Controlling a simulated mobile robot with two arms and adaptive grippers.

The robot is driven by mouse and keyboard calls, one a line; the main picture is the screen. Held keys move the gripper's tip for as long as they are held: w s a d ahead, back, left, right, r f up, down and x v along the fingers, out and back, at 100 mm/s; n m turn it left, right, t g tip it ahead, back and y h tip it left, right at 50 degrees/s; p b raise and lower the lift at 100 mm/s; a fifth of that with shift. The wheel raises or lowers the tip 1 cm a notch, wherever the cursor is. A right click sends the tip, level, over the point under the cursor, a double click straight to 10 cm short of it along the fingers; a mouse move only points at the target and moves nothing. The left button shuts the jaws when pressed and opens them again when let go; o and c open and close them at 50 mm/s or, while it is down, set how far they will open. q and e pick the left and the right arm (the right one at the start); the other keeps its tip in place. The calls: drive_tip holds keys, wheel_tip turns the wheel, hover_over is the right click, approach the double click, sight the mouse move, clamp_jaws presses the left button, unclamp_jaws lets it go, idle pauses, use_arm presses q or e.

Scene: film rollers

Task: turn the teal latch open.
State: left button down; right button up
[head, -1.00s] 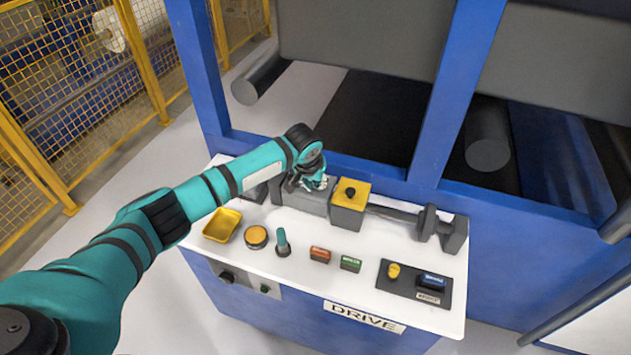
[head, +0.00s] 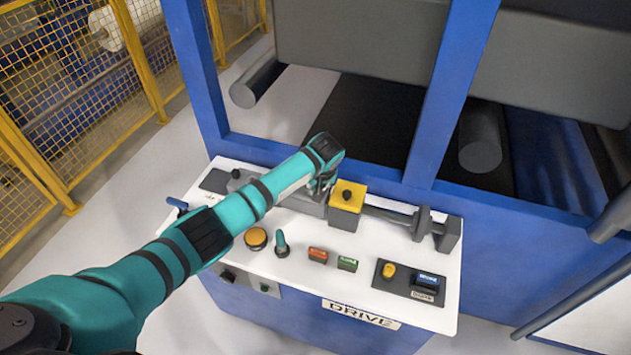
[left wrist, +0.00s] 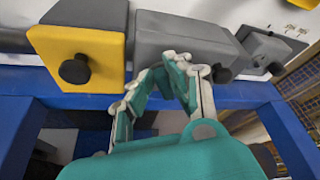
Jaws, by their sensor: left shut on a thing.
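My right gripper is not in view.
The yellow-faced block (head: 347,196) has a black knob. A teal lever (head: 281,243), an orange button (head: 256,239), red (head: 317,256) and green (head: 347,264) buttons and a black switch plate (head: 408,283) stand in front. Blue frame posts rise behind.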

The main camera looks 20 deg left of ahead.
use_arm(q)
drive_tip(key=n, duration=0.1)
drive_tip(key=d+n, duration=0.1)
drive_tip(key=n, duration=0.1)
drive_tip(key=shift+w+f+g+y+b, duration=0.1)
drive_tip(key=shift+w+g+y+b, duration=0.1)
drive_tip(key=shift+g+y+b, duration=0.15)
drive_tip(key=shift+w+d+f+n+g+y+b, duration=0.1)
drive_tip(key=shift+n+g+y+b, duration=0.1)
drive_tip(key=shift+n+b, duration=0.2)
drive_tip(key=shift+w+d+n+g+y+b, duration=0.15)
drive_tip(key=shift+n+b, duration=0.15)
drive_tip(key=shift+n, duration=0.2)
drive_tip(key=n+b, duration=0.2)
drive_tip(key=b, duration=0.2)
drive_tip(key=w+n+g+y+b, duration=0.1)
drive_tip(key=n+b, duration=0.2)
drive_tip(key=b, duration=0.1)
drive_tip(key=shift+d+f+b, duration=0.1)
drive_tip(key=shift+d+b, duration=0.05)
drive_tip(key=shift+b, duration=0.25)
drive_tip(key=shift+w+r+n+g+b, duration=0.2)
drive_tip(key=shift+r+n+g+b, duration=0.15)
drive_tip(key=shift+n+b, duration=0.55)
drive_tip(key=c, duration=1.3)
unclamp_jaws()
drive_tip(key=v, duration=1.2)
drive_tip(key=shift+w, duration=0.1)
